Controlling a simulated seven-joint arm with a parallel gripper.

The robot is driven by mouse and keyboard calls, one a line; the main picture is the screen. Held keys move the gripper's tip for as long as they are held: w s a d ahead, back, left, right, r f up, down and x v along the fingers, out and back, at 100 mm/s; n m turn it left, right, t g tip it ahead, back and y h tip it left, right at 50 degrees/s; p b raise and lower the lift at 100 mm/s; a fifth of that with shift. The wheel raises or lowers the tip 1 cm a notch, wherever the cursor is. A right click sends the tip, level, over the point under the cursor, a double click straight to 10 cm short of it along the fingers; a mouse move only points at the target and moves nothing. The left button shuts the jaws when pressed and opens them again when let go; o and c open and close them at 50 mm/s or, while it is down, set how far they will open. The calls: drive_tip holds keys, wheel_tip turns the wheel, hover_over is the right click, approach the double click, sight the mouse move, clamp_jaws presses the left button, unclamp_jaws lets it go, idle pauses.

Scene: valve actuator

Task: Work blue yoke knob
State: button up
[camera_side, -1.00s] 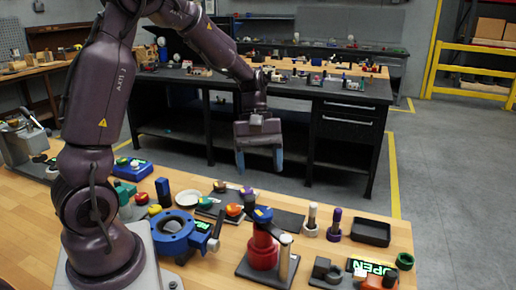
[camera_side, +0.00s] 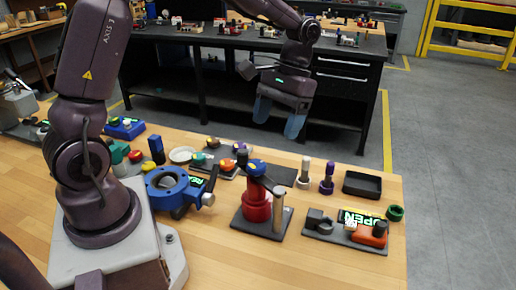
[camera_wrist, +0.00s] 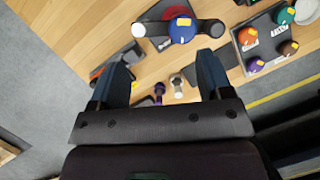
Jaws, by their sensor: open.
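The blue knob (camera_side: 256,167) sits on top of a red valve body (camera_side: 257,203) on a dark base plate. A dark bar crosses under the knob, and a light post (camera_side: 278,215) stands at its right end. In the wrist view the blue knob (camera_wrist: 183,28) shows from above near the top, with the dark bar running to both sides of it. My gripper (camera_side: 279,118) is open and empty, its blue fingers pointing down, above and beyond the valve in the side view. In the wrist view the fingers (camera_wrist: 164,62) are apart, and the knob lies beyond their tips.
A blue flanged valve (camera_side: 168,187) stands left of the red one. A plate with several coloured knobs (camera_side: 225,165) lies behind. A white-topped post (camera_side: 305,172), a purple post (camera_side: 327,178), a black tray (camera_side: 362,184) and an OPEN-sign fixture (camera_side: 345,232) are to the right.

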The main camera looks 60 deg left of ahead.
sight(258, 164)
drive_tip(key=s+f+m+y, duration=0.1)
drive_tip(key=f+m, duration=0.2)
drive_tip(key=a+f+m+y, duration=0.1)
drive_tip(key=f+m, duration=0.3)
drive_tip(key=s+a+f+m+y, duration=0.1)
drive_tip(key=f+m, duration=0.2)
drive_tip(key=m, duration=0.1)
drive_tip(key=shift+s+a+f+y, duration=0.1)
drive_tip(key=shift+s+f+y, duration=0.2)
drive_tip(key=shift+y, duration=0.1)
drive_tip(key=shift+c, duration=0.4)
drive_tip(key=c, duration=0.8)
drive_tip(key=shift+c, duration=0.2)
